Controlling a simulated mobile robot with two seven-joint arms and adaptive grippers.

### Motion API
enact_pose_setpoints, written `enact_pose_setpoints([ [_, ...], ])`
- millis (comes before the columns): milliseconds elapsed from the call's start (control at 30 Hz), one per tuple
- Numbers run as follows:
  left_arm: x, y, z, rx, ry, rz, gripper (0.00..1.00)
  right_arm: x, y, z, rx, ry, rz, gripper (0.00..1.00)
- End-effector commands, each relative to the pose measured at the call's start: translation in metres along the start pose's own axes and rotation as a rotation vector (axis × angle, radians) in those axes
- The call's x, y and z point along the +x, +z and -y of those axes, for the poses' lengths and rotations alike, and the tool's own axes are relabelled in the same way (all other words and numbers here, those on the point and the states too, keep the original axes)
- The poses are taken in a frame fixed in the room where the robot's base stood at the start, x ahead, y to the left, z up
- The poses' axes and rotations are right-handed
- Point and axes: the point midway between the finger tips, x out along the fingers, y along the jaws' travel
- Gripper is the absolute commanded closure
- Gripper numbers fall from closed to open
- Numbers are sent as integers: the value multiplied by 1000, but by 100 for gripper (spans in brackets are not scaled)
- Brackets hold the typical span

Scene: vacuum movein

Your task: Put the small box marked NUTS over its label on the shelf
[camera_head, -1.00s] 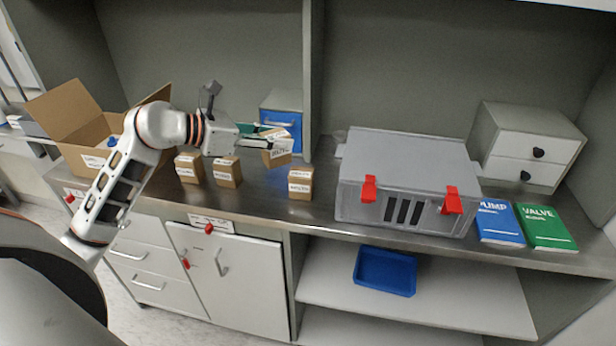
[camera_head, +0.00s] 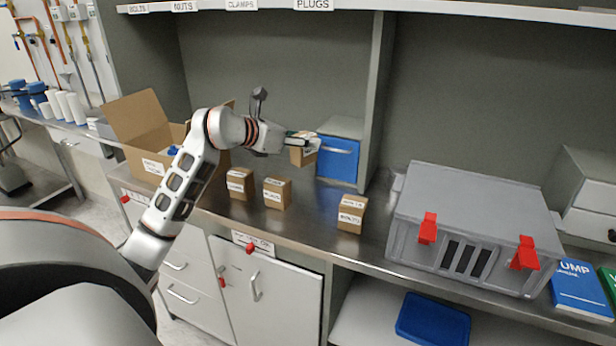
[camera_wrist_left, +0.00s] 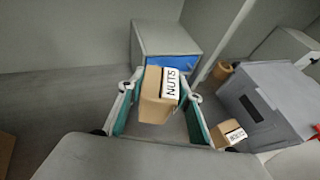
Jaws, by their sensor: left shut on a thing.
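My left gripper (camera_head: 300,138) is shut on the small brown NUTS box (camera_head: 303,157) and holds it above the counter, in front of a blue-fronted drawer unit. In the left wrist view the NUTS box (camera_wrist_left: 160,95) sits between the two teal-padded fingers, with its white label readable. The shelf (camera_head: 420,10) runs along the top of the head view. White labels are on its edge: a blurred one that looks like NUTS (camera_head: 184,6) is second from the left, between BOLTS (camera_head: 138,8) and CLAMPS (camera_head: 241,4). My right gripper is out of view.
Three small labelled boxes stand on the counter: left (camera_head: 240,184), middle (camera_head: 277,193) and right (camera_head: 352,214). An open carton (camera_head: 150,160) is behind my left arm. The blue-fronted drawer unit (camera_head: 338,160) stands beside an upright divider (camera_head: 376,100). A grey case (camera_head: 470,225) fills the right.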

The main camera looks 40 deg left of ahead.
Motion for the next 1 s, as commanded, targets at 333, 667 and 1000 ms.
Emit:
enact_pose_setpoints([
  [333, 22, -53, 0, -1, 0, 2, 97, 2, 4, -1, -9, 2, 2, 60],
  [667, 36, -85, 0, -3, -1, -1, 97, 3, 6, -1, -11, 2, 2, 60],
  [1000, 39, -93, 0, 1, 1, 3, 97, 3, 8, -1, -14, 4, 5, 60],
])
